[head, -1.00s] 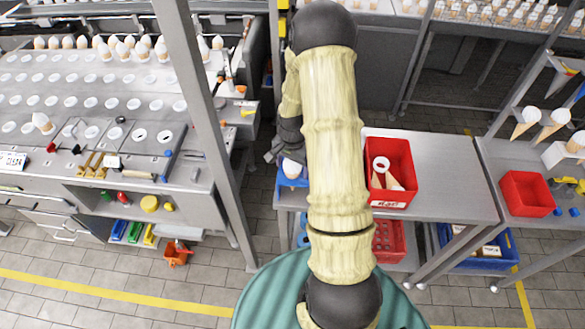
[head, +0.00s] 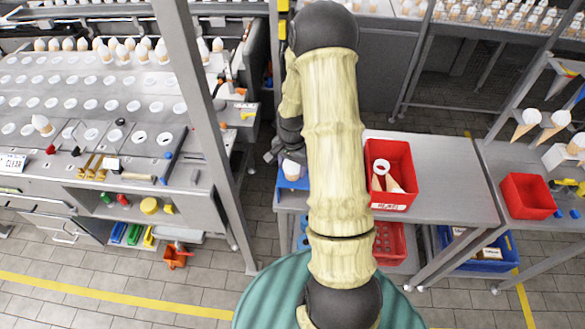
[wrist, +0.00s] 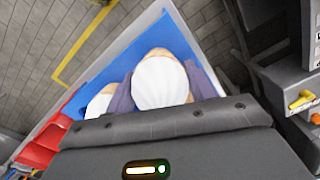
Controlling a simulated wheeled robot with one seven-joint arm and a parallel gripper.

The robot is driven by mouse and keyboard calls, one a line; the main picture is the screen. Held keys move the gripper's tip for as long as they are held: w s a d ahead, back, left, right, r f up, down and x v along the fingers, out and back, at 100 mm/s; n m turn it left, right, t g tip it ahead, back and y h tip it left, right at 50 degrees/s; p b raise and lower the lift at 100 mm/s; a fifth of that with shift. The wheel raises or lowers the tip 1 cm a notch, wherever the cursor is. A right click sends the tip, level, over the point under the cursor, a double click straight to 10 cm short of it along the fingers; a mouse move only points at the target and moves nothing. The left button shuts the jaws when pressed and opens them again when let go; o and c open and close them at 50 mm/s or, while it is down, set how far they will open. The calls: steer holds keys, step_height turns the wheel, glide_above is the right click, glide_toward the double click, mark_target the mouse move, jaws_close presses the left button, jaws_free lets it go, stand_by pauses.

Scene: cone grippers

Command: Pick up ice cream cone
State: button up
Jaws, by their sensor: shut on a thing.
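An ice cream cone with a white top (wrist: 160,80) is between the two fingers of my gripper (wrist: 161,88) in the wrist view. The gripper is shut on it, and its lower part is mostly hidden. A blue bin (wrist: 172,32) lies beyond and below it. A second white-topped cone (wrist: 100,104) sits left of the fingers, over the blue bin. In the head view, the held cone's white top (head: 291,168) shows below my dark gripper (head: 288,153), left of my arm. My arm hides part of this area.
A red bin (head: 389,200) with a few cones stands on the grey table (head: 445,170), right of my arm. Another red bin (head: 527,196) is on the right-hand table. A grey post (head: 215,130) rises to the left of my gripper.

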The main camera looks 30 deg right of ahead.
step_height(320, 180, up, 10)
steer(key=shift+f+b, duration=0.25)
steer(key=shift+b, duration=1)
stand_by(0.6)
